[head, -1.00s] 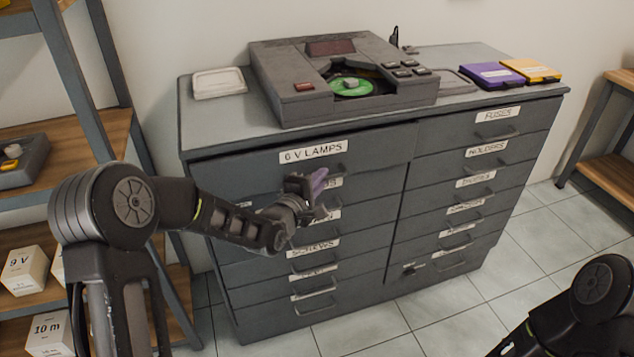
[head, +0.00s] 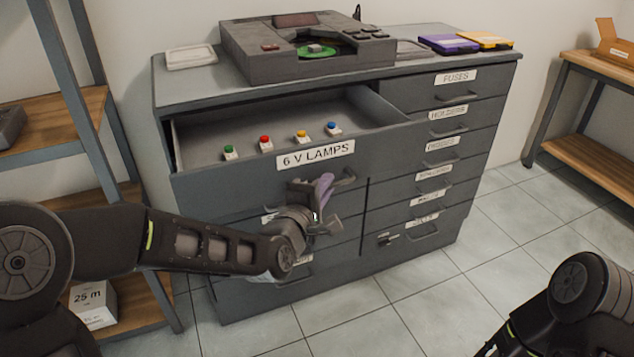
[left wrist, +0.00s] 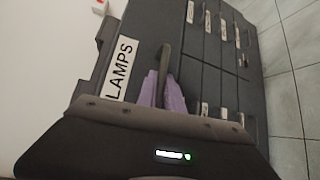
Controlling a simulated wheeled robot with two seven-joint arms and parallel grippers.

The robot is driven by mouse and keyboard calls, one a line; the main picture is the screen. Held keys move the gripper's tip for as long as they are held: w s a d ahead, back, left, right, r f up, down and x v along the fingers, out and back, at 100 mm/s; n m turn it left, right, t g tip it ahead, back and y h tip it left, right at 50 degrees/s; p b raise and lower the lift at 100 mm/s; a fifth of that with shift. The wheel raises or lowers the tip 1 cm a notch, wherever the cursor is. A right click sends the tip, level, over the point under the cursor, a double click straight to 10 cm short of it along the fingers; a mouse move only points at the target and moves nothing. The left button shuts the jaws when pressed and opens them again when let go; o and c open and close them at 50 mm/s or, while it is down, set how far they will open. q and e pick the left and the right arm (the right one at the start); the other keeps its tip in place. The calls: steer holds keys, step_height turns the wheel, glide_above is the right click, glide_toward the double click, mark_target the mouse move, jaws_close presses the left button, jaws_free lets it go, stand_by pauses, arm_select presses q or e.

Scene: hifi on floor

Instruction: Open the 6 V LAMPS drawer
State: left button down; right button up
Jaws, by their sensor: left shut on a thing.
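The 6 V LAMPS drawer (head: 245,178) is the top left drawer of the grey cabinet and stands well out from it. Inside lie small lamps with green, red, yellow and blue tops (head: 265,144). My left gripper (head: 325,186) is at the drawer's front, with its purple fingers shut on the drawer handle (head: 348,178). The left wrist view shows the handle (left wrist: 163,62) between the purple fingers, beside the LAMPS label (left wrist: 122,68). My right arm shows at the lower right of the head view, but its gripper is out of frame.
A grey device with a green disc (head: 315,50), a pale tray (head: 190,57) and purple and yellow cases (head: 448,44) sit on the cabinet top. Shelving stands at the left (head: 88,120) and right (head: 590,150). Tiled floor in front is clear.

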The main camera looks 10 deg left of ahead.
arm_select(q)
steer(key=shift+s+d, duration=0.5)
steer(key=shift+s, duration=0.35)
steer(key=c, duration=1.5)
jaws_free()
steer(key=b+v, duration=0.2)
steer(key=v, duration=0.5)
steer(key=shift+s, duration=0.35)
steer(key=shift+a, duration=0.1)
